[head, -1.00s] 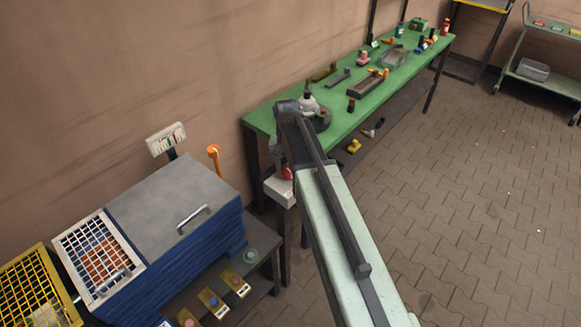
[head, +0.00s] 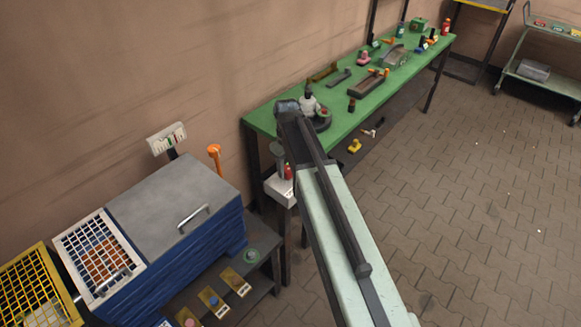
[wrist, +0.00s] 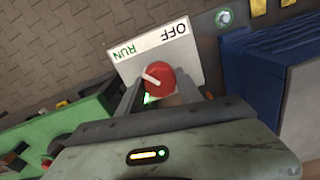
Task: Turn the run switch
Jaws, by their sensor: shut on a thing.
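The run switch has a round red knob (wrist: 160,79) with a white pointer line. It stands in front of a white plate (wrist: 155,48) lettered OFF and RUN. The pointer slants up and left, toward the RUN side. My gripper (wrist: 162,88) is shut on the red knob, with one grey finger on each side. In the head view the white switch box (head: 281,189) stands on a post at the near end of the green bench, with a bit of red knob (head: 288,171) showing beside my gripper (head: 283,168). A green spot shows just below the knob in the wrist view.
The green bench (head: 341,105) with several small parts lies behind and right of the switch. A blue cabinet with a grey lid (head: 171,203) stands to the left, beside an orange-topped lever (head: 215,153). The paved floor (head: 440,190) at right is open.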

